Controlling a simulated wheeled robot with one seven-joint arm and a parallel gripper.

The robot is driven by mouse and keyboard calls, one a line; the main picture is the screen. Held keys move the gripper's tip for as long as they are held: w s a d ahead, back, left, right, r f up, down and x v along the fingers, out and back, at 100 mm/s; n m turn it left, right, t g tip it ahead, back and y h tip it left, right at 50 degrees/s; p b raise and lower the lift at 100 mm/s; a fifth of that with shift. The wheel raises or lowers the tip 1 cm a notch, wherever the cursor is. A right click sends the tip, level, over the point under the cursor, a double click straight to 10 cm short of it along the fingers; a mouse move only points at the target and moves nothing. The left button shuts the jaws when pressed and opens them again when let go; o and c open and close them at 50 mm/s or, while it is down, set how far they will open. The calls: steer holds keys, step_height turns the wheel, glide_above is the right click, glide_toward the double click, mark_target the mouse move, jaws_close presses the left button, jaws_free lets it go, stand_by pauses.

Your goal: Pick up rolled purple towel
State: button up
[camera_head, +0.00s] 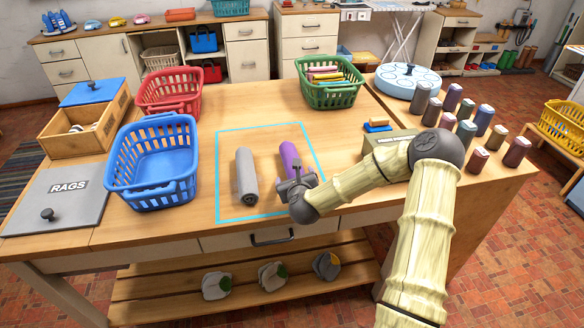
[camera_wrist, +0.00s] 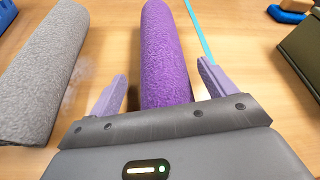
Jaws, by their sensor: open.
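The rolled purple towel (camera_head: 288,155) lies on the wooden table inside a light blue taped outline, at its right side. In the wrist view the purple towel (camera_wrist: 165,55) runs away from me between my two fingers. My gripper (camera_head: 297,182) is over the near end of the towel in the head view and hides that end. In the wrist view my gripper (camera_wrist: 160,88) is open, with one finger on each side of the towel and a visible gap on both sides. I cannot tell how far the fingertips are above the table.
A rolled grey towel (camera_head: 246,176) lies parallel to the left, also near in the wrist view (camera_wrist: 42,75). Blue (camera_head: 153,196), red (camera_head: 170,92) and green (camera_head: 331,94) baskets stand around. A greenish box (camera_head: 380,142) and several upright rolls stand right.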

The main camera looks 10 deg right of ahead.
steer(key=shift+c, duration=0.4)
steer(key=c, duration=1.1)
steer(key=shift+c, duration=0.2)
step_height(320, 180, up, 10)
steer(key=shift+r, duration=0.1)
